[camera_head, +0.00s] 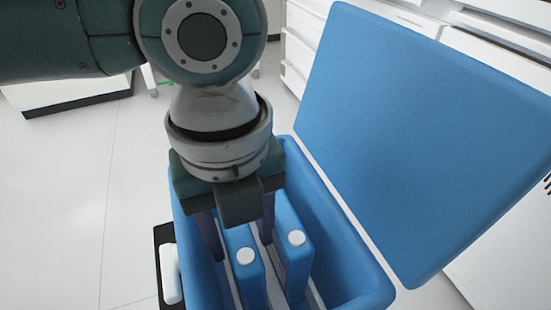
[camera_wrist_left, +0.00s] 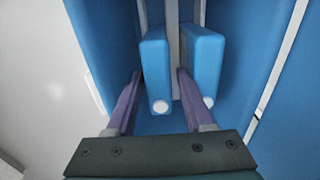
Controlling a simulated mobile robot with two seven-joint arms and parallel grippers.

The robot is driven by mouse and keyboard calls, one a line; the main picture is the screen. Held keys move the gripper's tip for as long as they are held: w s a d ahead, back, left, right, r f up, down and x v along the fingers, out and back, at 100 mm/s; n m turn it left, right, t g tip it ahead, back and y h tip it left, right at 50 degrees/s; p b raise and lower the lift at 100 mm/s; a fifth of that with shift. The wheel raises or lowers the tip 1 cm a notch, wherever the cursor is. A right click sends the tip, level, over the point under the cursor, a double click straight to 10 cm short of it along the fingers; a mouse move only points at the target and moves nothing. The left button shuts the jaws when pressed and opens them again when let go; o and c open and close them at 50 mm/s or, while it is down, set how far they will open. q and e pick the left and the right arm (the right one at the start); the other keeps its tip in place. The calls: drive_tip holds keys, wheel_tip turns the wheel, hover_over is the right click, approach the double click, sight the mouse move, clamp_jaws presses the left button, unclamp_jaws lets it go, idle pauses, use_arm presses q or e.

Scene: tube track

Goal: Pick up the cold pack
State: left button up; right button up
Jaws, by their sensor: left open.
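Two blue cold packs with round white caps stand upright side by side in an open blue cooler box (camera_head: 350,262). My left gripper (camera_head: 240,242) points down into the box, open, with its purple fingers on either side of the left cold pack (camera_head: 250,280). In the left wrist view the fingers (camera_wrist_left: 159,75) also straddle this pack (camera_wrist_left: 155,66), and the right cold pack (camera_wrist_left: 204,58) stands just outside the right finger. I cannot tell whether the fingers touch either pack. My right gripper is not in view.
The box's blue lid (camera_head: 425,130) stands open on the right. A black bracket with a white handle (camera_head: 171,272) is on the box's left side. A light divider (camera_wrist_left: 172,40) runs between the packs.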

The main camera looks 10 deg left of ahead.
use_arm(q)
wheel_tip(320, 180, down, 5)
drive_tip(key=shift+a+r+b, duration=0.1)
drive_tip(key=shift+a+b, duration=0.05)
drive_tip(key=shift+b, duration=1.05)
drive_tip(key=shift+r, duration=0.1)
clamp_jaws()
